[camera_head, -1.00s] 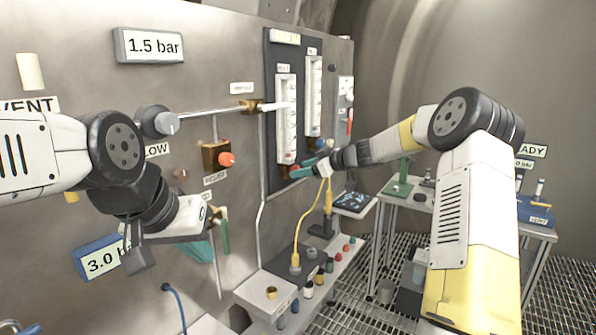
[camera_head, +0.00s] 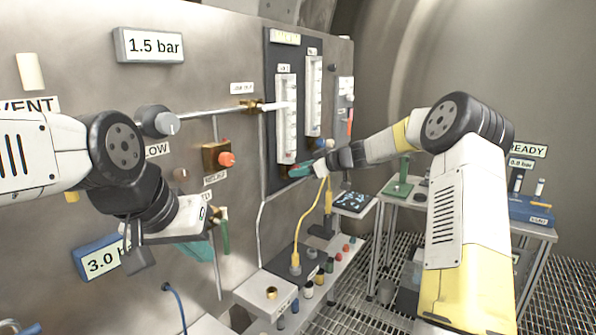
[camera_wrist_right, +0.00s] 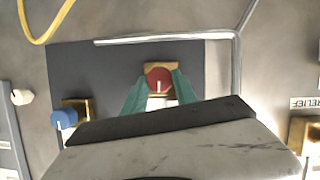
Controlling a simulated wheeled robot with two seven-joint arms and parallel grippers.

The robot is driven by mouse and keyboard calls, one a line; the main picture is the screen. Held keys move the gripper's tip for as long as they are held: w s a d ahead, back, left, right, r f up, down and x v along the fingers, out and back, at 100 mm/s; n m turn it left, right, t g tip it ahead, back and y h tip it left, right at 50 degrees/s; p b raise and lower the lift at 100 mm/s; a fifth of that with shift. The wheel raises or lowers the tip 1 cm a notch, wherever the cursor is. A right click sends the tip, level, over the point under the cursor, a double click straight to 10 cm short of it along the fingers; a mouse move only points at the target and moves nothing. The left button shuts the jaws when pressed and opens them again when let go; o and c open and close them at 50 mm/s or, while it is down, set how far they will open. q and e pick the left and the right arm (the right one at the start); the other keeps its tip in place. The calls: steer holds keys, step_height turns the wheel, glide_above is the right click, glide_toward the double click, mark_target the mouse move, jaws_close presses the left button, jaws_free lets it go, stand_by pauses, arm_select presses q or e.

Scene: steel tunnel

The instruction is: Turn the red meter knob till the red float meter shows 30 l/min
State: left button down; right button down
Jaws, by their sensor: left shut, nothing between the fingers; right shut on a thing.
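The red meter knob (camera_wrist_right: 158,79) sits on a brass block low on the dark meter panel, with a pale pointer line on its face. My right gripper (camera_wrist_right: 156,88) is shut on the knob, its teal fingers on either side; it also shows in the head view (camera_head: 297,171). The red float meter (camera_head: 287,118) is the left clear tube above the knob; its float reading is too small to tell. My left gripper (camera_head: 212,248) is shut and empty in front of the panel at lower left, its fingers partly hidden by its own body.
The blue knob (camera_wrist_right: 64,119) is beside the red one, under the second tube (camera_head: 313,95). A yellow hose (camera_head: 314,218) hangs near my right gripper. A bench (camera_head: 410,196) stands at right. An orange-red relief knob (camera_head: 226,159) is on the wall.

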steer(key=shift+w+d+m+g+y, duration=0.15)
steer(key=shift+m+g+y, duration=0.4)
steer(key=shift+m, duration=0.55)
steer(key=shift+w+m+g+y, duration=0.1)
steer(key=shift+m+g+y, duration=0.25)
steer(key=shift+m+g, duration=0.6)
steer(key=shift+m, duration=0.25)
steer(key=c, duration=1)
jaws_free()
steer(key=shift+o, duration=0.2)
steer(key=v, duration=0.7)
steer(key=shift+s+d, duration=0.25)
steer(key=shift+d, duration=0.15)
